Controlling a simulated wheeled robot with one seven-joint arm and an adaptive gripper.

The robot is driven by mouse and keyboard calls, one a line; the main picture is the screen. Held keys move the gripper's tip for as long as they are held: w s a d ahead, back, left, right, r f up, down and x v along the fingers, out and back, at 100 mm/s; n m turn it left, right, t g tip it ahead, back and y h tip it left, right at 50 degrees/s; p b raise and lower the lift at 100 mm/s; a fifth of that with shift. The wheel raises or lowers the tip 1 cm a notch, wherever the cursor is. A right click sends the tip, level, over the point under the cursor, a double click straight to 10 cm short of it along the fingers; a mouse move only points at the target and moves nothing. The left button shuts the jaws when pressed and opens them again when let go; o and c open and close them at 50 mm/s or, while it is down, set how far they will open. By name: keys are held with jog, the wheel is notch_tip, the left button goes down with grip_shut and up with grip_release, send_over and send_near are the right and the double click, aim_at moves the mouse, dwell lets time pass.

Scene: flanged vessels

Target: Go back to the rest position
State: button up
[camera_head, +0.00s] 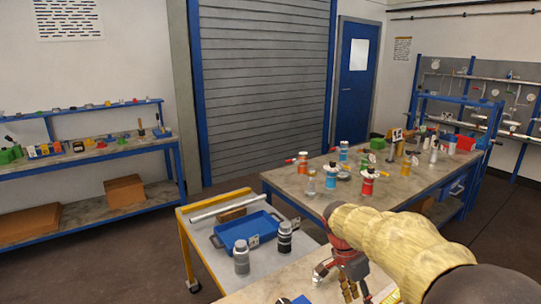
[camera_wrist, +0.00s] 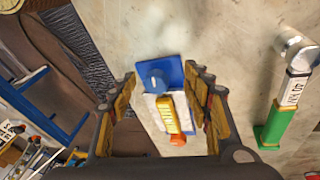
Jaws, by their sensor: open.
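My gripper (camera_wrist: 160,78) is open, its two fingers apart over a pale bench top, with nothing between the pads that I can see held. It also shows at the bottom of the head view (camera_head: 352,284), hanging from my arm low over the near bench. Below the fingers in the wrist view lies a blue plate (camera_wrist: 176,72) with a round blue knob. A white part with a yellow block (camera_wrist: 170,114) and an orange end sits next to it. I cannot tell whether the fingers touch any of these.
A green-based tool with a silver head (camera_wrist: 276,124) lies right of my gripper. A cart with a blue tray (camera_head: 228,243) and two grey bottles (camera_head: 241,257) stands left. A table with several coloured vessels (camera_head: 367,182) is behind. Dark floor is open at left.

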jog(key=s+a+r+n+t+y+p, duration=0.1)
jog(key=s+r+n, duration=0.3)
jog(key=s, duration=0.4)
jog(key=s+a+r+n+t+y+p, duration=0.1)
jog(key=s+a+r+n+t, duration=0.1)
jog(key=s+r+n, duration=0.3)
jog(key=s+a+r+n+t+y+p, duration=0.1)
jog(key=s+a+r+n+t+p, duration=0.1)
jog(key=s, duration=0.9)
notch_tip(320, 180, up, 3)
jog(key=n+t, duration=0.1)
jog(key=n, duration=0.1)
jog(key=shift+a+n+t, duration=0.3)
jog(key=shift+n+t, duration=0.1)
